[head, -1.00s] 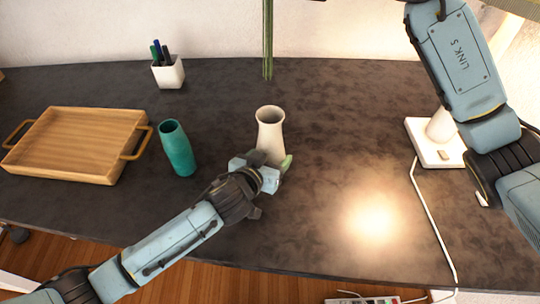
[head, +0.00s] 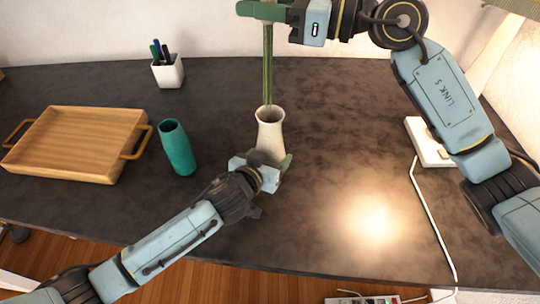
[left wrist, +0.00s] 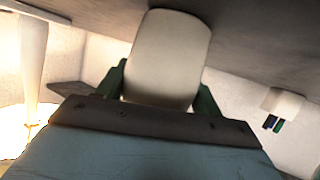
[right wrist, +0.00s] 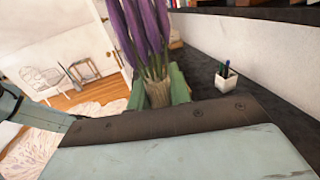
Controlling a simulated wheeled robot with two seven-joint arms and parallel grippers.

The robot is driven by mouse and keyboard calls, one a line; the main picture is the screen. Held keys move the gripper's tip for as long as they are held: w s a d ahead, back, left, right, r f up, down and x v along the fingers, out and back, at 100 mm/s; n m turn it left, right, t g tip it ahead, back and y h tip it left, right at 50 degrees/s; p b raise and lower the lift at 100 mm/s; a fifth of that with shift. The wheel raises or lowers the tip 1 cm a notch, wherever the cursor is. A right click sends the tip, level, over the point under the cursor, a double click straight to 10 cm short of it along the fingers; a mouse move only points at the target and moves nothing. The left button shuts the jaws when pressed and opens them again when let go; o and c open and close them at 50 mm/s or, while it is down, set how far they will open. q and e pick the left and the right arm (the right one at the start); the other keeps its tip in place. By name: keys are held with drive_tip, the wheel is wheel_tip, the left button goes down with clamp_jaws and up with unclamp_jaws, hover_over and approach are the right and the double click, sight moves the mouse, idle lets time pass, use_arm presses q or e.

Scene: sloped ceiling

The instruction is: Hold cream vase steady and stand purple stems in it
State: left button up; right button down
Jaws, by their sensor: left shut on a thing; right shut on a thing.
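The cream vase (head: 270,138) stands upright on the dark table. My left gripper (head: 268,164) is shut on its lower body; the left wrist view shows the vase (left wrist: 165,60) between the two green fingers. My right gripper (head: 264,10) is shut on the purple stems, high above the vase. In the head view the green stems (head: 268,70) hang nearly vertical, their lower ends overlapping the vase mouth; I cannot tell how deep they are. The purple flower heads (right wrist: 142,35) show above the fingers in the right wrist view.
A teal vase (head: 177,150) stands left of the cream vase. A wooden tray (head: 75,148) lies farther left, and a white pen cup (head: 168,74) stands at the back. A white lamp base (head: 428,143) with a cord (head: 425,205) is at right.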

wheel_tip(320, 180, down, 6)
drive_tip(key=shift+f, duration=0.2)
idle(0.6)
drive_tip(key=c, duration=1.2)
unclamp_jaws()
drive_tip(key=v, duration=1.2)
drive_tip(key=shift+s, duration=0.1)
use_arm(q)
drive_tip(key=o, duration=1.4)
drive_tip(key=shift+c, duration=0.2)
drive_tip(key=shift+s, duration=0.15)
